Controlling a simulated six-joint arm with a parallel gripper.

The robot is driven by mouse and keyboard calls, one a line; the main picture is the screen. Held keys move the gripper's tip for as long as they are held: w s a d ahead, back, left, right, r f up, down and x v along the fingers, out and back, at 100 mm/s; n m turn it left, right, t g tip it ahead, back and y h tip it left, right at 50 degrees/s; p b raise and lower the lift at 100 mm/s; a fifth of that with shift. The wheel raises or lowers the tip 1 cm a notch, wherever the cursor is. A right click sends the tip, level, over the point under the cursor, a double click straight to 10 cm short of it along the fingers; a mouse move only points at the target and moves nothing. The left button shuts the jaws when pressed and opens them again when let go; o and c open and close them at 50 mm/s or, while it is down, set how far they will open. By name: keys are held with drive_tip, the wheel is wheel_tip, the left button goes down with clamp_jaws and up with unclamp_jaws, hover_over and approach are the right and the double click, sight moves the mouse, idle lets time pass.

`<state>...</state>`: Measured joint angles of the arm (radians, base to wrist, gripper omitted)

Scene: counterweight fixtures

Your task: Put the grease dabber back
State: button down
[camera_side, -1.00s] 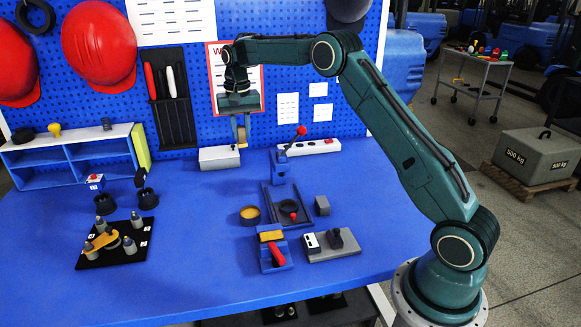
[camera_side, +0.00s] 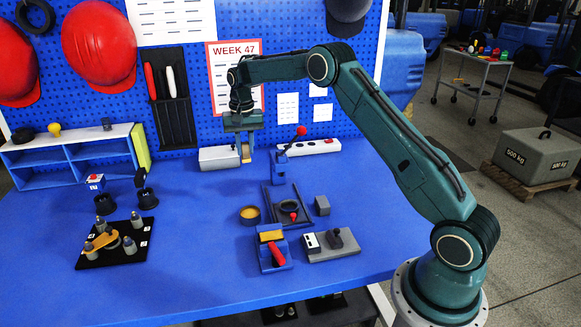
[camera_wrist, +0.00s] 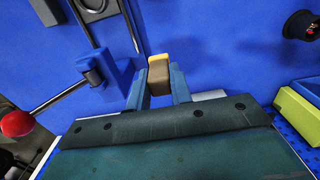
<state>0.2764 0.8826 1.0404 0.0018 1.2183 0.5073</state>
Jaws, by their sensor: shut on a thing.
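My gripper (camera_side: 245,155) is low near the back of the blue table, beside a white box. Its fingers (camera_wrist: 158,88) are shut on a small brown block with a yellow end (camera_wrist: 158,72), which I take to be the grease dabber. In the side view the held dabber (camera_side: 246,153) shows as a tan strip between the fingers. Whether its lower end touches anything is unclear. An open round tin with yellow contents (camera_side: 250,215), which looks like grease, stands nearer the front, left of a dark rail fixture (camera_side: 268,205).
A blue lever stand with a red knob (camera_side: 301,131) is right of my gripper; the white box (camera_side: 219,158) is just left. A blue fixture with a yellow block and red handle (camera_side: 277,256) stands in front. A black peg board (camera_side: 90,262) is at left. The table's middle left is clear.

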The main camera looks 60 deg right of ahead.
wheel_tip(320, 180, down, 9)
drive_tip(key=shift+f, duration=0.1)
idle(0.3)
drive_tip(key=shift+f, duration=2.1)
drive_tip(key=c, duration=1.3)
unclamp_jaws()
drive_tip(key=shift+f, duration=0.1)
drive_tip(key=shift+o, duration=0.2)
wheel_tip(320, 180, up, 12)
drive_tip(key=shift+r, duration=0.15)
